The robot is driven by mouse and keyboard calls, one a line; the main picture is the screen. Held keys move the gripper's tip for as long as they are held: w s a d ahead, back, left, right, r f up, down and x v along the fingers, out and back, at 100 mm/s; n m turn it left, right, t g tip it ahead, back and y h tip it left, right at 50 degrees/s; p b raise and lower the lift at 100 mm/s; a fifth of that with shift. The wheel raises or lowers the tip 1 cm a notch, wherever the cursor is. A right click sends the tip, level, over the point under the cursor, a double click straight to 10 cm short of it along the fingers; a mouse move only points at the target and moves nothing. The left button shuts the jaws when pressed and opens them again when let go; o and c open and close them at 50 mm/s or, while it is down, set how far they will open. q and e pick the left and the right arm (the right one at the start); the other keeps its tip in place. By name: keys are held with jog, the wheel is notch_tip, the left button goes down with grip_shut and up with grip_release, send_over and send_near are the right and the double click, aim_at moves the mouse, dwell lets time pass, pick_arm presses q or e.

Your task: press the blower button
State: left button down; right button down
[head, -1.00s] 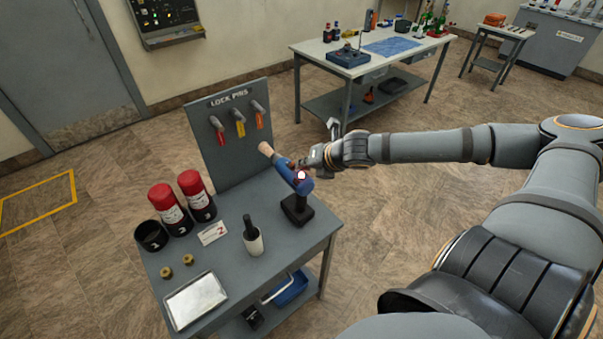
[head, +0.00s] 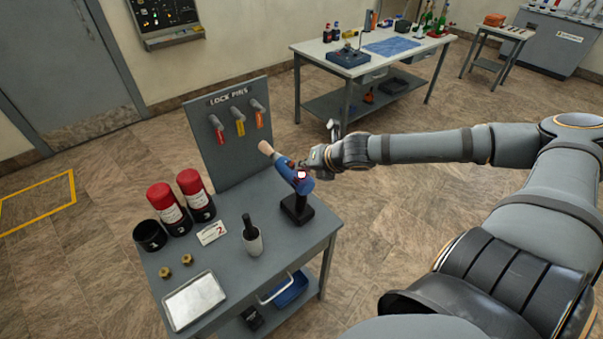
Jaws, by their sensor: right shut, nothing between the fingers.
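The blower (head: 291,171) is a blue tool with a beige nozzle, standing upright on a black base (head: 297,208) at the back right of the grey table. A small bright red-white spot, which may be its button (head: 301,175), shows on the blue body. My right gripper (head: 308,163) is shut and empty, at the blower's right side close to the blue body. I cannot tell whether the fingertips touch it. My left gripper is out of view.
The lock pins panel (head: 232,150) stands behind. A white workbench (head: 400,60) is farther back.

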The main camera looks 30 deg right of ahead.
jog(key=shift+f+b, duration=0.25)
jog(key=shift+b, duration=0.05)
jog(key=shift+r, duration=0.1)
dwell(0.3)
jog(key=shift+r+p, duration=0.65)
jog(key=shift+p, duration=0.1)
notch_tip(320, 180, up, 6)
jog(key=p, duration=0.6)
